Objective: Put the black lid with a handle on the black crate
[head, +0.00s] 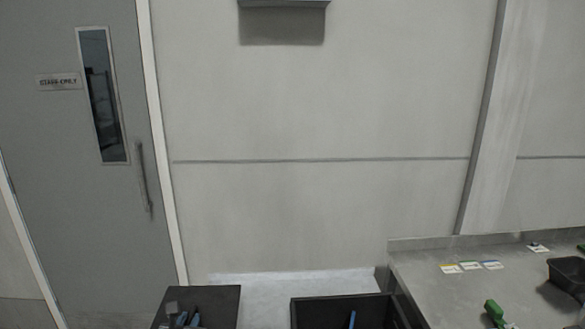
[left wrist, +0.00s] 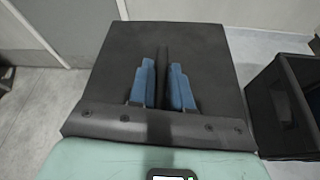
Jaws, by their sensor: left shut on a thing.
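The black lid (head: 222,304) is a flat dark panel at the bottom left of the head view. It fills the middle of the left wrist view (left wrist: 120,45). My left gripper (head: 184,318) has blue fingers. In the left wrist view its fingers (left wrist: 162,72) are shut on the lid's upright handle. The black crate (head: 320,312) is right of the lid with a gap between them, its top open. It also shows at the right of the left wrist view (left wrist: 258,112). A thin blue strip (head: 352,320) at the crate may be a fingertip of my right gripper; the rest is hidden.
A grey counter (head: 425,285) stands right of the crate, carrying small cards (head: 470,266), a green object (head: 494,311) and a dark tray (head: 566,275). A grey door (head: 85,220) is at the left, and a pale wall (head: 320,200) is behind. Floor shows between lid and crate.

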